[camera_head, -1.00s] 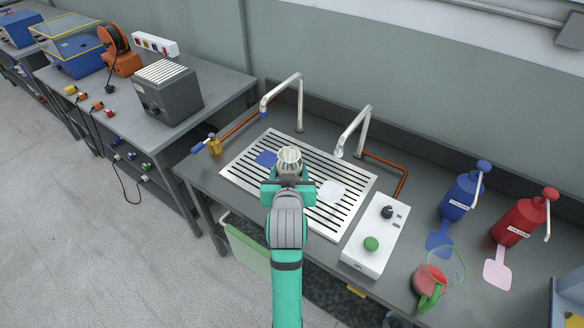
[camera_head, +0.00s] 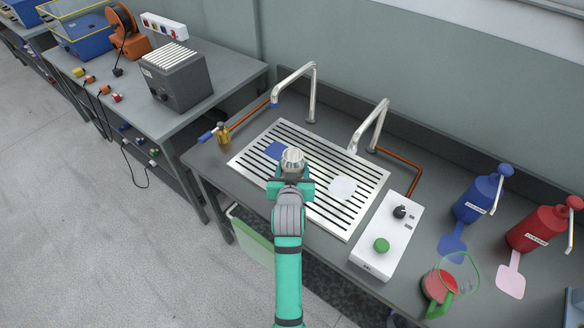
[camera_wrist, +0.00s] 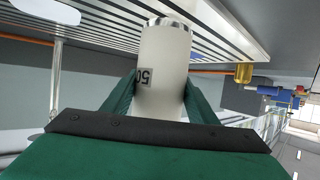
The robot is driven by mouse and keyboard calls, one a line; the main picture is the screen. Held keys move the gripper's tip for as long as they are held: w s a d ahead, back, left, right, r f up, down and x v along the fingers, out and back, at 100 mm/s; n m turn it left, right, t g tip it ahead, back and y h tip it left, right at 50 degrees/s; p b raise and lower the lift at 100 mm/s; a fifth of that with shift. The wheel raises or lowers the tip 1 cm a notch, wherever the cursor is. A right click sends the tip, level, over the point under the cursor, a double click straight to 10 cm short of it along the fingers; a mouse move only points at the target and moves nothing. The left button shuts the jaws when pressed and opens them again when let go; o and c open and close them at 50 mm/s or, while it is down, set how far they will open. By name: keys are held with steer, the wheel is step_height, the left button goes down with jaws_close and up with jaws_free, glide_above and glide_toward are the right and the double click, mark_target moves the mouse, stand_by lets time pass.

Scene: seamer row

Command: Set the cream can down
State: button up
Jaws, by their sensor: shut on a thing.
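My gripper (camera_head: 291,180) is over the slatted metal grate on the bench, shut on a can. The can (camera_head: 293,160) shows a bright metallic end in the head view. In the wrist view the cream can (camera_wrist: 165,60) has a cream side and a small black-and-white label, and sits between the green fingers (camera_wrist: 160,100). The slatted grate (camera_head: 330,222) lies close beyond the can's far end in the wrist view. I cannot tell whether the can touches the grate.
Two curved taps (camera_head: 313,95) (camera_head: 372,125) stand behind the grate. A white control box (camera_head: 385,240) with a green button is at its right.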

steer(key=shift+d+f, duration=0.1)
steer(key=shift+f, duration=0.05)
steer(key=o, duration=1.2)
steer(key=shift+w, duration=0.1)
steer(key=v, duration=1.2)
steer(key=shift+n, duration=0.3)
steer(key=s+f, duration=0.4)
steer(key=s, duration=0.1)
steer(key=s+f, duration=0.2)
steer(key=shift+s, duration=0.2)
steer(key=shift+t, duration=0.9)
steer(key=shift+s+d+f, duration=0.1)
steer(key=shift+s+f, duration=0.05)
steer(key=shift+s, duration=4.7)
steer(key=shift+s+f, duration=0.2)
steer(key=shift+s, duration=4.7)
steer(key=shift+s+f, duration=0.15)
steer(key=shift+s, duration=4.7)
